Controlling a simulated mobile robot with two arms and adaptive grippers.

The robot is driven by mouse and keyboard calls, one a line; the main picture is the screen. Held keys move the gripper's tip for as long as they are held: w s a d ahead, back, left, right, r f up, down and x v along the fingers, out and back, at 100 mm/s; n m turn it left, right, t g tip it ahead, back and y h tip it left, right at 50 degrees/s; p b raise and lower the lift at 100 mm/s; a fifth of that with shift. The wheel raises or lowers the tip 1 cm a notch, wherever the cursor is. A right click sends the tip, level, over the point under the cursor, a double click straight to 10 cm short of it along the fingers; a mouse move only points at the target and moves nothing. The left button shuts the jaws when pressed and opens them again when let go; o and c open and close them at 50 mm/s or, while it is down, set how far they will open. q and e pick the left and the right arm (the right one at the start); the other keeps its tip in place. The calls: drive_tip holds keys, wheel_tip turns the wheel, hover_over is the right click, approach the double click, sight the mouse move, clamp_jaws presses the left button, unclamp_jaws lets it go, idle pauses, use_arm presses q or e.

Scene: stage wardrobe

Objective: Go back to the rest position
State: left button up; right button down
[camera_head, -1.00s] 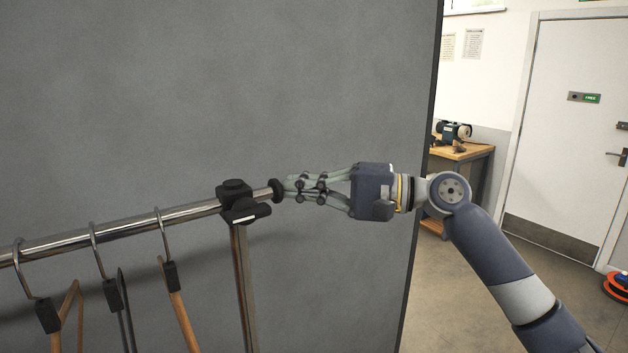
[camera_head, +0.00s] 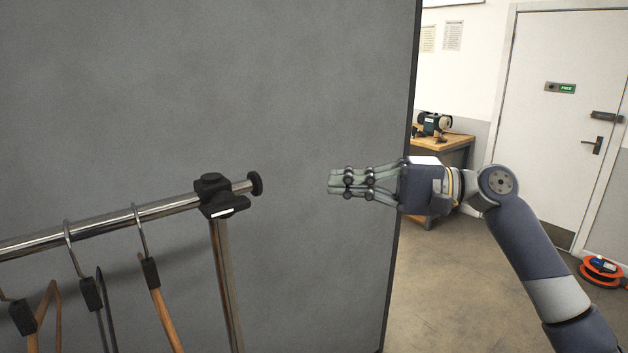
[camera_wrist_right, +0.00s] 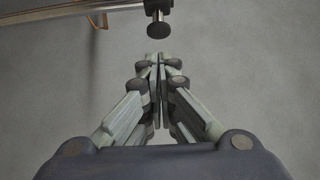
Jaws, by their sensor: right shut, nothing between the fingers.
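My right gripper (camera_head: 334,181) is shut and empty. It points left, in front of the grey panel, apart from the rail's end cap (camera_head: 255,184). In the right wrist view the closed fingers (camera_wrist_right: 155,60) meet just below the black end cap (camera_wrist_right: 159,28), with nothing between them. My right arm comes in from the lower right. My left gripper is in neither view.
A chrome clothes rail (camera_head: 110,222) with several hangers (camera_head: 166,318) stands at the left. The grey panel (camera_head: 290,90) fills the background. Behind it are a wooden workbench (camera_head: 440,142), a white door (camera_head: 555,130) and an orange cable reel (camera_head: 601,269). The floor (camera_head: 450,300) there is clear.

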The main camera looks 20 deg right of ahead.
drive_tip(key=w+d+f+m+t+h, duration=0.15)
drive_tip(key=w+f, duration=0.25)
drive_tip(key=f, duration=0.5)
drive_tip(key=w+d+f+m+t+h+b, duration=0.1)
drive_tip(key=w+d+f+m+h, duration=0.2)
drive_tip(key=f, duration=0.5)
drive_tip(key=w+d+f+t+h, duration=0.2)
drive_tip(key=w+f, duration=0.2)
drive_tip(key=f, duration=0.5)
drive_tip(key=s+d+f+g+h+b, duration=0.1)
drive_tip(key=s+d+f+h, duration=0.2)
drive_tip(key=f, duration=1.4)
drive_tip(key=s+d+f+g+h, duration=0.2)
drive_tip(key=s+f+h, duration=0.1)
drive_tip(key=f, duration=1.4)
drive_tip(key=s+f+n+g+h+b, duration=0.1)
drive_tip(key=s+f+n+g+h, duration=0.3)
drive_tip(key=s+f, duration=2.1)
drive_tip(key=s+a+f+n+g, duration=0.1)
drive_tip(key=s+a+f+n, duration=0.1)
drive_tip(key=s, duration=0.7)
drive_tip(key=s+a+f+n+g, duration=0.1)
drive_tip(key=s+a+f+n, duration=0.2)
drive_tip(key=s, duration=0.7)
drive_tip(key=s+a+f+n+g+b, duration=0.1)
drive_tip(key=s+a+f+n, duration=0.1)
drive_tip(key=s+f, duration=0.3)
drive_tip(key=s, duration=0.4)
drive_tip(key=shift+s+a+f+n, duration=0.2)
drive_tip(key=shift+s+a+n, duration=0.15)
